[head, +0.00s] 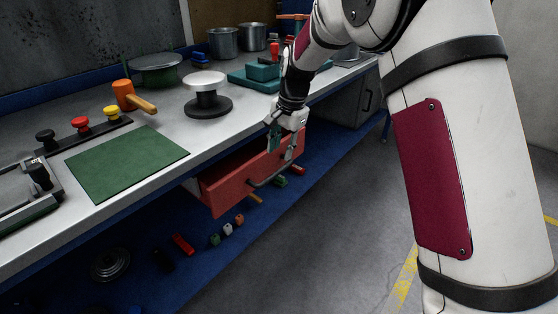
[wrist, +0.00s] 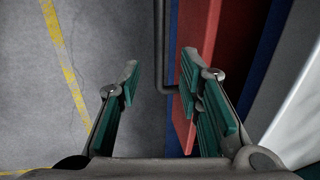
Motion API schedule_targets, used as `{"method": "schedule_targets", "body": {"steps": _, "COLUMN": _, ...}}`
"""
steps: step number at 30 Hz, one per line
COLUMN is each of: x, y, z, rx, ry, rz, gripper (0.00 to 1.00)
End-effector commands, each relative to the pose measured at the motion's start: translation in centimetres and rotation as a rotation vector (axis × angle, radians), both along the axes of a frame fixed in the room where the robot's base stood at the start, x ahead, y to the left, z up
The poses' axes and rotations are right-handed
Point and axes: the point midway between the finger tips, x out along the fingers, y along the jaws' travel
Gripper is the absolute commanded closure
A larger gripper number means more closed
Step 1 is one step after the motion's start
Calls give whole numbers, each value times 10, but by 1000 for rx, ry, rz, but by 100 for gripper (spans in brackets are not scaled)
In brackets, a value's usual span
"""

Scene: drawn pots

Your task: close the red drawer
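The red drawer (head: 237,180) sticks out from under the workbench top. Its front carries a dark bar handle (head: 272,180). My gripper (head: 284,138) is at the far end of the drawer front, pointing down and partly covering it. In the wrist view, my gripper (wrist: 160,78) has its teal-padded fingers wide apart with nothing held. The handle (wrist: 159,50) shows between the fingertips, and the red drawer (wrist: 208,25) lies behind the right finger. I cannot tell whether any finger touches the drawer or handle.
The grey workbench top (head: 180,184) carries a green mat (head: 127,162), an orange mallet (head: 124,95), a black-and-white spool (head: 207,95) and teal blocks (head: 262,72). Several small items lie on the blue surface below. The grey floor (head: 330,215) beside the drawer is clear.

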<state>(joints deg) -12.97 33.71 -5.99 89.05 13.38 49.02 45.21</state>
Motion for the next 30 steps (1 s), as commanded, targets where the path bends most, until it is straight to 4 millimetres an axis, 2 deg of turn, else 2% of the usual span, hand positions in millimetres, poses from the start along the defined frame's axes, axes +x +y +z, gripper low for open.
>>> {"method": "schedule_targets", "body": {"steps": 1, "x": -1, "y": -2, "z": 10, "rx": 0, "ry": -3, "rz": 0, "gripper": 67}}
{"method": "schedule_targets", "body": {"steps": 6, "x": -4, "y": -5, "z": 29, "rx": -1, "ry": -2, "rz": 0, "gripper": 67}}
{"method": "schedule_targets", "body": {"steps": 17, "x": -5, "y": -6, "z": 35, "rx": -1, "ry": 1, "rz": 0, "gripper": 67}}
{"method": "schedule_targets", "body": {"steps": 20, "x": -5, "y": -6, "z": 34, "rx": 1, "ry": 6, "rz": -5, "gripper": 79}}
{"method": "schedule_targets", "body": {"steps": 23, "x": -9, "y": -10, "z": 17, "rx": 35, "ry": 57, "rz": -65, "gripper": 79}}
{"method": "schedule_targets", "body": {"steps": 26, "x": -19, "y": -19, "z": -22, "rx": 119, "ry": 186, "rz": -217, "gripper": 79}}
{"method": "schedule_targets", "body": {"steps": 30, "x": -43, "y": -30, "z": -87, "rx": 316, "ry": 473, "rz": -554, "gripper": 79}}
